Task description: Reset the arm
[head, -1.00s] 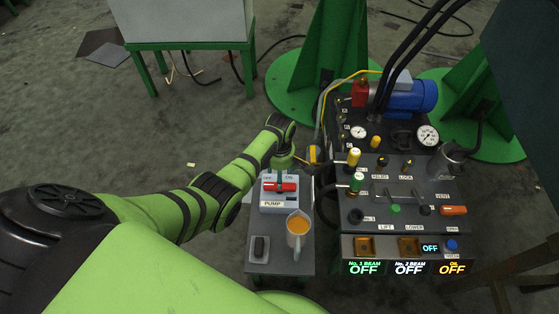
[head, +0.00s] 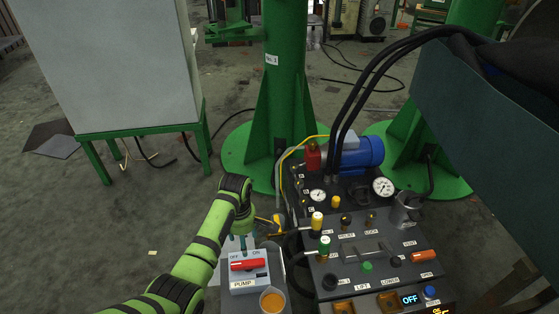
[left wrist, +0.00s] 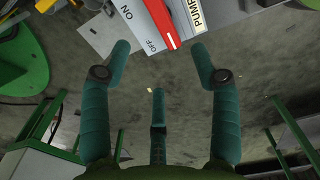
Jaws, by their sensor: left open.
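My left arm, green with black bands, reaches in from the bottom left of the head view. Its gripper (head: 243,243) is just behind the grey pump switch box (head: 248,284), which has a red handle (head: 250,264) and OFF/ON labels. In the left wrist view my left gripper (left wrist: 160,50) has its teal fingers spread, with nothing between them. There the pump box (left wrist: 133,30) and its red handle (left wrist: 162,20) are past the fingertips, at the top. In the head view the fingers are small and partly hidden by the wrist. My right gripper is not in view.
A cup of orange liquid (head: 272,300) stands in front of the pump box. To the right is a hydraulic panel (head: 345,262) with levers, gauges, hoses and a blue motor (head: 362,152). Green columns (head: 285,90) stand behind. Open floor (head: 110,225) lies at the left.

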